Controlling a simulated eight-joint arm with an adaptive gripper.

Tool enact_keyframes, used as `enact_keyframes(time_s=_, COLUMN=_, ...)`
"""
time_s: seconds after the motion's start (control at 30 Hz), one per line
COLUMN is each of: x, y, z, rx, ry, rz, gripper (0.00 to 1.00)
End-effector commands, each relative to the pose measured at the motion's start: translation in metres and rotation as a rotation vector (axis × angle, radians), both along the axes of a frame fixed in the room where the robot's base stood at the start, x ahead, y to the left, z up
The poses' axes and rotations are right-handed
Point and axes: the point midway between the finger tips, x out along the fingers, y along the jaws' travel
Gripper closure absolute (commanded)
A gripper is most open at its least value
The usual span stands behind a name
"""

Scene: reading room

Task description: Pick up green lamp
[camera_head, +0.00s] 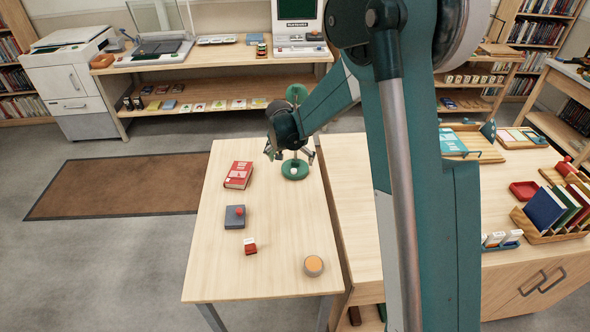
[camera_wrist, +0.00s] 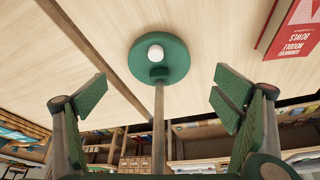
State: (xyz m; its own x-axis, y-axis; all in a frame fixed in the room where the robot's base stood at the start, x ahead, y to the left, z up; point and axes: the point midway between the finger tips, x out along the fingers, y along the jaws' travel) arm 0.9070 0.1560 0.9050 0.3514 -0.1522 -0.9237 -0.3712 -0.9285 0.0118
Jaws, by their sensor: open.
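The green lamp stands upright on the light wooden table, with a round green base (camera_head: 295,170), a thin stem and a green top (camera_head: 296,93). In the wrist view its base (camera_wrist: 174,65) carries a white knob, and the stem runs down the picture between my fingers. My gripper (camera_head: 290,153) is at the lamp's stem, above the base. It is open, with a finger on each side of the stem (camera_wrist: 158,120) and a clear gap to both. My gripper and arm hide part of the stem in the head view.
On the table (camera_head: 215,270) are a red book (camera_head: 238,175), a grey-blue box (camera_head: 234,220) with a red knob, a small red-and-white item (camera_head: 250,246) and an orange-topped round item (camera_head: 314,266). A counter with trays and upright books (camera_head: 547,208) stands at right.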

Motion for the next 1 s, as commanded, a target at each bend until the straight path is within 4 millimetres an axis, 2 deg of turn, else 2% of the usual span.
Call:
enact_keyframes(time_s=0.3, x=0.008, y=-0.003, z=-0.020, rx=0.000, ry=0.000, rz=-0.001, gripper=0.11)
enact_keyframes(time_s=0.77, x=0.009, y=-0.004, z=-0.024, rx=0.000, ry=0.000, rz=0.000, gripper=0.11)
enact_keyframes(time_s=1.0, x=0.015, y=-0.007, z=-0.041, rx=0.000, ry=0.000, rz=0.000, gripper=0.11)
